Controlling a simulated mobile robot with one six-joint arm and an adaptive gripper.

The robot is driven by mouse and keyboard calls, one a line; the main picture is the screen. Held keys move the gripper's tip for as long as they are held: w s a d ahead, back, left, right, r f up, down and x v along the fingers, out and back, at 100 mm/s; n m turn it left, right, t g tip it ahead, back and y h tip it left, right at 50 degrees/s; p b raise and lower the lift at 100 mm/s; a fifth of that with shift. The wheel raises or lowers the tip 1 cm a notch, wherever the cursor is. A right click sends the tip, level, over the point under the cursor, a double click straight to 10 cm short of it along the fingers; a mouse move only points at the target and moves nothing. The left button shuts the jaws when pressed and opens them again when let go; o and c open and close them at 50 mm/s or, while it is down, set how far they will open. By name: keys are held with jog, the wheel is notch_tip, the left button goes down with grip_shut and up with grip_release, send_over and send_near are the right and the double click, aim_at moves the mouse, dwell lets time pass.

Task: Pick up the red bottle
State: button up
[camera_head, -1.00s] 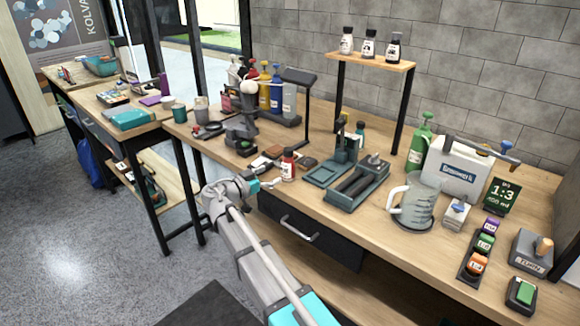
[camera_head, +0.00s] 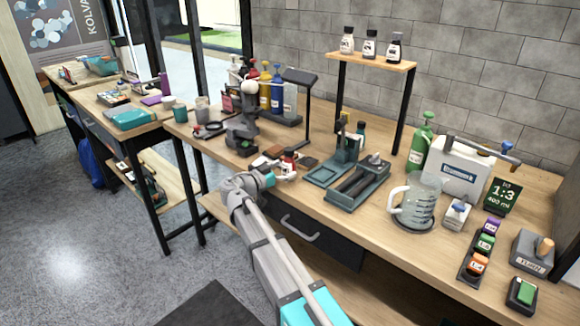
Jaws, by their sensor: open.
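The small red bottle (camera_head: 288,162) with a dark cap and a white label stands upright near the front edge of the wooden workbench (camera_head: 375,228). My gripper (camera_head: 287,175) reaches in from the left at the bottle, low over the bench edge. It is open, and its fingers are at the bottle's lower part, hiding some of it. I cannot tell whether they touch it.
Brown blocks (camera_head: 275,151) lie just behind the bottle. A teal tray stand (camera_head: 328,173) is to its right. A glass jug (camera_head: 417,206) stands farther right. A dark machine (camera_head: 241,135) and several bottles stand behind to the left.

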jog(key=shift+x, duration=0.9)
jog(key=c, duration=1.3)
jog(key=shift+c, duration=0.2)
jog(key=shift+r, duration=0.1)
